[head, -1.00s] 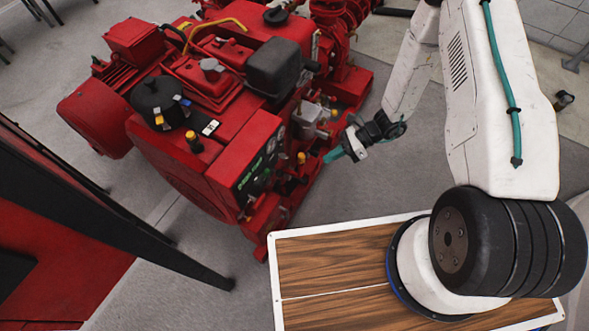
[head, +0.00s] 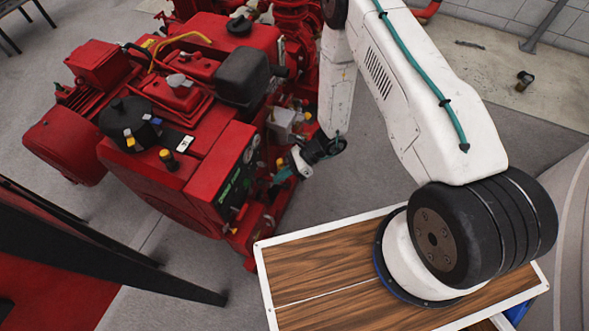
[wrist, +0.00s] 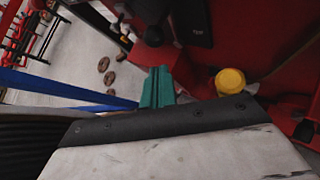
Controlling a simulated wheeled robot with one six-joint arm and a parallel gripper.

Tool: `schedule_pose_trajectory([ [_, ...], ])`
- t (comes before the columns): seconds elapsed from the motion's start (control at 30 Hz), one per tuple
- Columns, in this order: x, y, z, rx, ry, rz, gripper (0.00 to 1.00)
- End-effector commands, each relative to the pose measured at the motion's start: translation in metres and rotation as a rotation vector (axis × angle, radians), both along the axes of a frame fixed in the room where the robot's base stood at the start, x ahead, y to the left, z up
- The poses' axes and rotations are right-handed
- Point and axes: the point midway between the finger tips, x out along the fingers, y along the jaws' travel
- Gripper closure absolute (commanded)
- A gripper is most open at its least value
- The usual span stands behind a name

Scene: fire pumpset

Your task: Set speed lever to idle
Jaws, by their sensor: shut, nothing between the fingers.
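The red fire pumpset (head: 195,160) stands at the left and centre of the head view. Its control panel (head: 238,172) has gauges and green lettering on the side facing my arm. My gripper (head: 281,175) is close to that side, with teal fingers. In the wrist view the teal fingers (wrist: 158,88) are together and hold nothing. A yellow round cap (wrist: 230,81) is just right of the fingers, apart from them in the picture. A black part (wrist: 190,22) on red metal is above them. I cannot make out which part is the speed lever.
A grey box (head: 286,124) and red pipework (head: 290,40) are close beside my forearm. A dark-framed red structure (head: 50,260) stands at the lower left. Grey floor (head: 350,180) is free right of the pumpset.

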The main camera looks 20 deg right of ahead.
Motion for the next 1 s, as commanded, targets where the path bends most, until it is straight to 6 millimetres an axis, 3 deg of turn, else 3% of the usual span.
schedule_pose_trajectory([
  [0.23,0.001,0.021,0.005,-0.001,0.0,0.002,1.0],
  [1.0,0.002,0.028,0.008,-0.041,-0.052,0.005,1.0],
])
